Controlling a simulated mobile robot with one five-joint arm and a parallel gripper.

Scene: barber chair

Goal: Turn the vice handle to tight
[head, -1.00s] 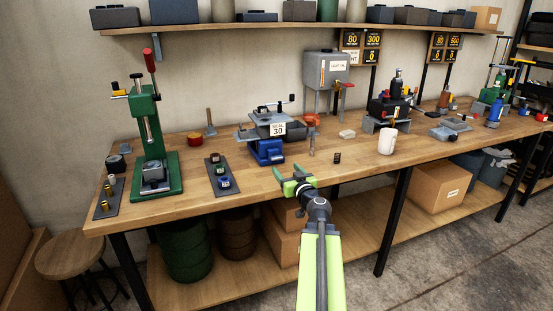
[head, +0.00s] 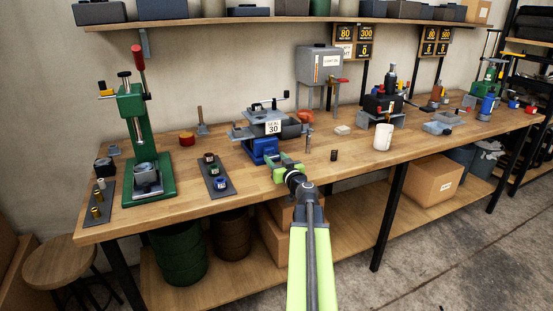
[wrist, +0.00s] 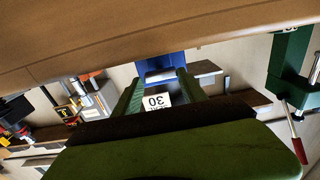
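The vice (head: 264,148) has a blue base and grey upper parts, and stands on the bench with a white "SEAL 30" label on its front. A thin bar with a dark end (head: 284,97) shows at its top right; I cannot tell surely that it is the handle. My green gripper (head: 284,163) is just in front of the vice's base, low over the bench's front part. In the wrist view the fingers (wrist: 158,92) are apart with nothing held. The blue base (wrist: 160,62) and the label (wrist: 156,100) show between and beyond them. Contact cannot be told.
A green press (head: 143,145) with a red-tipped lever stands left on the wooden bench (head: 185,180). A tray of small blocks (head: 217,182) lies left of my gripper. A white mug (head: 382,137) and a small dark cylinder (head: 334,155) stand to the right.

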